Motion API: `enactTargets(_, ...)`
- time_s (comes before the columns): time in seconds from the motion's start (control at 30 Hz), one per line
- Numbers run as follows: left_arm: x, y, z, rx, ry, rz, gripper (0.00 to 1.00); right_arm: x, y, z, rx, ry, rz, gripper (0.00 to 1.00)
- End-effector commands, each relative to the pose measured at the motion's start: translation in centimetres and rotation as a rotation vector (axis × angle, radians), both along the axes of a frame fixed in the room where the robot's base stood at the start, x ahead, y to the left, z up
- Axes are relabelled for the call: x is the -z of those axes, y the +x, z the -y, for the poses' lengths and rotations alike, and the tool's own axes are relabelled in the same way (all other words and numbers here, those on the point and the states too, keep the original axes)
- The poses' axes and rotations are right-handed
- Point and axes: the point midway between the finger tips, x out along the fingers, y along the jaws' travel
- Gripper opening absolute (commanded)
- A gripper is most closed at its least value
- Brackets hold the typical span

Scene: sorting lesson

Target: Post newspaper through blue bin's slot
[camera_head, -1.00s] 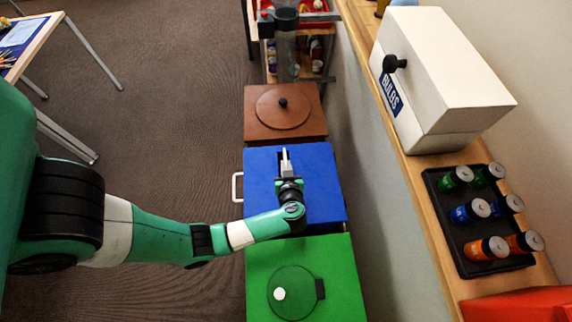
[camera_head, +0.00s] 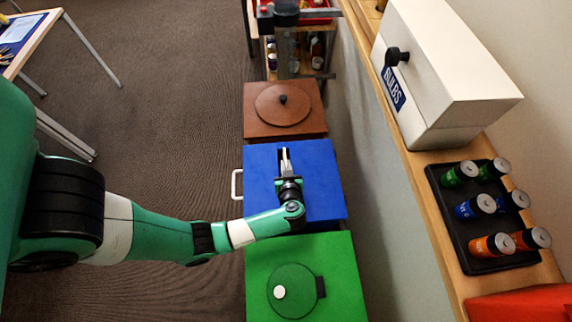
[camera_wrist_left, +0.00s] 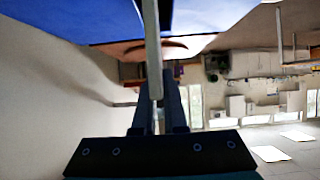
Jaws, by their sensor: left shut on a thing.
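The blue bin (camera_head: 318,182) stands in the row of bins, with a white handle on its left side. My left gripper (camera_head: 285,156) is over its lid, pointing towards the back, and is shut on the newspaper. In the left wrist view the newspaper (camera_wrist_left: 152,45) shows as a thin pale strip, nearly edge-on, between the fingers (camera_wrist_left: 156,98). The blue lid (camera_wrist_left: 60,18) fills the upper left of that view. I cannot make out the slot; the arm and gripper cover part of the lid. My right gripper is not in view.
A brown bin (camera_head: 260,127) stands behind the blue one and a green bin (camera_head: 340,268) in front. A shelf on the right holds a white BULBS box (camera_head: 445,75) and a black tray (camera_head: 453,222) of several cans. Carpeted floor (camera_head: 170,120) lies open to the left.

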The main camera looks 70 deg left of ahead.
Motion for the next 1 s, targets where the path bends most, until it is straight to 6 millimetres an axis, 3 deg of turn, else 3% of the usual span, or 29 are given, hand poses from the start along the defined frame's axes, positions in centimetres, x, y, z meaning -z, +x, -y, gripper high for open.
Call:
enactTargets(0.17,-0.02,0.01,0.00,0.000,0.000,0.000,0.00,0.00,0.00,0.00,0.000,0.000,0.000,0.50)
enactTargets(0.2,-0.02,0.01,0.00,0.000,0.000,0.000,0.11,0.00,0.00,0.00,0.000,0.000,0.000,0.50)
enactTargets(0.4,-0.01,0.00,0.00,0.000,0.000,0.000,0.44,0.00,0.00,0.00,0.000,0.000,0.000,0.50)
enactTargets(1.0,0.00,-0.01,0.00,0.000,0.000,0.000,0.44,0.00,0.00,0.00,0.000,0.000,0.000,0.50)
